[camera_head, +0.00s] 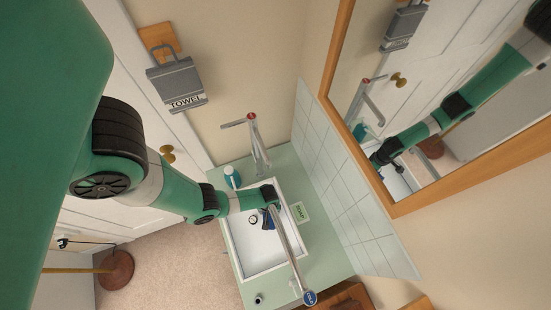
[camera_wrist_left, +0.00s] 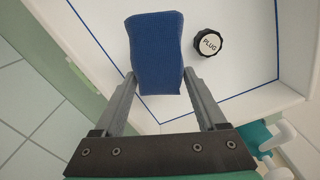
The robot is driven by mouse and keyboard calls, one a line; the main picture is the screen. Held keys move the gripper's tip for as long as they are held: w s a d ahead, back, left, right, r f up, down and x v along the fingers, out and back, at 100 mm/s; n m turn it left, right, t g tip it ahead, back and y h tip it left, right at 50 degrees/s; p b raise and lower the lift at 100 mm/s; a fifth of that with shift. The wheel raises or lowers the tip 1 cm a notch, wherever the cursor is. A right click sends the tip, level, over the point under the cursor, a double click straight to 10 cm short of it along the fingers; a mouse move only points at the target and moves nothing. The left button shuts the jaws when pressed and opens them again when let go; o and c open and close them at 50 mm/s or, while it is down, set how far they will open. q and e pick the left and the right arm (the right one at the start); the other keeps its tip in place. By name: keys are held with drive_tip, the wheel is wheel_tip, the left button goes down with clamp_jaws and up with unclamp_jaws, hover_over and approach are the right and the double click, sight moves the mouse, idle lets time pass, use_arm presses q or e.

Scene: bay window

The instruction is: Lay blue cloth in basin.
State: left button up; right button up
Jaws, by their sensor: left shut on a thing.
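The blue cloth (camera_wrist_left: 156,52) is a folded, upright-looking piece between the fingers of my left gripper (camera_wrist_left: 158,76) in the left wrist view. The left gripper is shut on it. In the head view my left gripper (camera_head: 268,215) is over the white basin (camera_head: 250,262), and a little of the blue cloth (camera_head: 266,224) shows beside it. The basin floor (camera_wrist_left: 255,65) lies behind the cloth in the left wrist view; I cannot tell whether the cloth touches it. My right gripper is not in view.
A black plug (camera_wrist_left: 208,42) lies in the basin near the cloth. One long tap (camera_head: 290,255) reaches over the basin near the gripper; another tap (camera_head: 257,145) stands at the back.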

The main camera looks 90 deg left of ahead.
use_arm(q)
wheel_tip(320, 180, down, 6)
drive_tip(key=b, duration=0.4)
drive_tip(key=shift+r+b, duration=0.2)
drive_tip(key=shift+b, duration=0.15)
drive_tip(key=shift+w+r, duration=0.15)
drive_tip(key=o, duration=1)
drive_tip(key=shift+f, duration=0.2)
drive_tip(key=o, duration=0.4)
drive_tip(key=shift+r, duration=0.15)
wheel_tip(320, 180, up, 12)
drive_tip(key=p, duration=1.2)
drive_tip(key=shift+r, duration=0.15)
